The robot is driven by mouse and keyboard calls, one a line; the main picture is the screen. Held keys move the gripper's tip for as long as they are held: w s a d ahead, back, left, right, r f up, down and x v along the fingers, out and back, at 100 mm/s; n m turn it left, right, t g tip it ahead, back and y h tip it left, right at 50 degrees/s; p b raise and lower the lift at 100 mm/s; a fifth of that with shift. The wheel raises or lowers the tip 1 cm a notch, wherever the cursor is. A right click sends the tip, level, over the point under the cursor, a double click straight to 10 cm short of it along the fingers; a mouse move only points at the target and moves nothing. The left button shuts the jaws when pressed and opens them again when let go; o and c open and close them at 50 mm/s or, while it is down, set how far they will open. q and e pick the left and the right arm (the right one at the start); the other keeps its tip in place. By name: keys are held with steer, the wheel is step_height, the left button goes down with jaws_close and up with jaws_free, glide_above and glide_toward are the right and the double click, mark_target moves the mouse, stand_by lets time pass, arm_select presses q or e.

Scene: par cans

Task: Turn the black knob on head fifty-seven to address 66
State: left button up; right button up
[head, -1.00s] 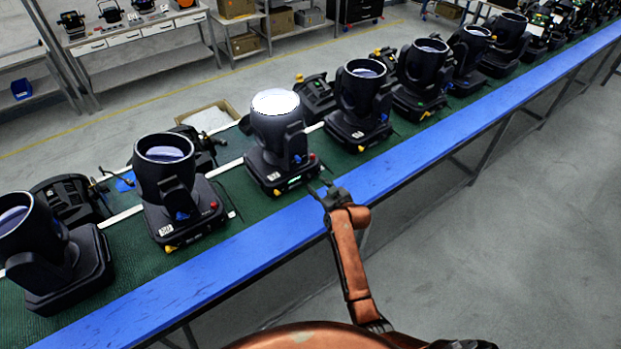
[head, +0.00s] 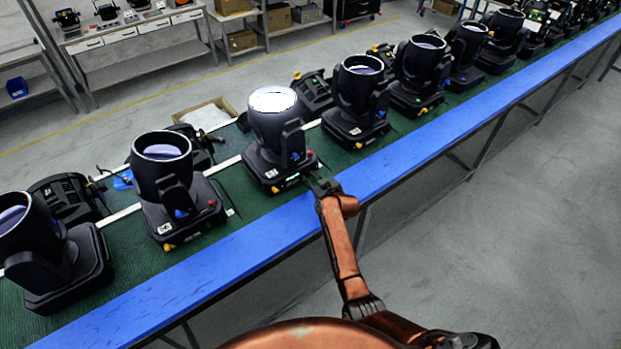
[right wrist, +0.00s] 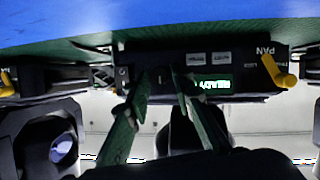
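The moving head (head: 278,130) with the brightly lit lens stands upright on the green bench mat. Its number is too small to read with certainty. In the right wrist view its front panel (right wrist: 238,60) appears upside down, with a lit green display (right wrist: 212,87). The black knob (right wrist: 162,76) is a dark shape on the dark panel, hard to make out, between my fingertips. My right gripper (head: 322,186) is at the front of this head's base; in the wrist view its two fingers (right wrist: 162,84) are apart, either side of the knob. Contact cannot be told. My left gripper is not in view.
Similar heads stand close on both sides, such as one at left (head: 170,185) and one at right (head: 360,100). A blue edge strip (head: 400,170) runs along the bench front. A yellow lever (right wrist: 280,72) sits beside the display. The grey floor in front is clear.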

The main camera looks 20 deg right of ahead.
steer(key=shift+c, duration=0.8)
jaws_close()
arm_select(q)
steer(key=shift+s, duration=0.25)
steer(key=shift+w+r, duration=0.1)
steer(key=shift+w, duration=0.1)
arm_select(e)
steer(key=shift+m, duration=0.3)
